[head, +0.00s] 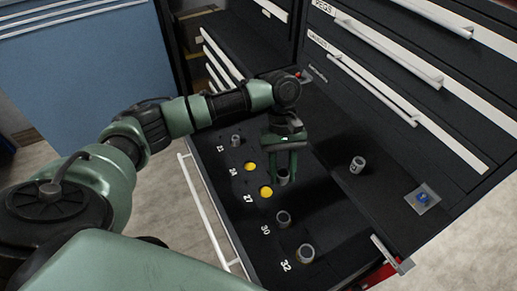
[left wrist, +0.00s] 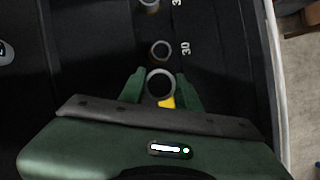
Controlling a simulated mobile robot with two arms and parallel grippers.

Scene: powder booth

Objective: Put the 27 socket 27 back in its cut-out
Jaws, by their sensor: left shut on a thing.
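My left gripper (head: 284,170) points down over the open drawer and is shut on a grey socket (head: 282,178), taken to be the 27 socket. Its ring-shaped top (left wrist: 160,85) sits between the two green fingers in the left wrist view. The yellow-bottomed 27 cut-out (head: 265,191) is empty, to the left of the held socket in the head view. In the left wrist view a patch of yellow (left wrist: 167,102) shows beside the held socket, partly hidden by it. I cannot tell how high the socket is above the drawer floor.
Sockets stand at 30 (head: 283,218) and 32 (head: 305,253), and another (head: 235,141) at the far end of the row. The 24 cut-out (head: 250,167) is empty and yellow. A loose socket (head: 357,164) and a blue item on a small square (head: 423,198) are to the right.

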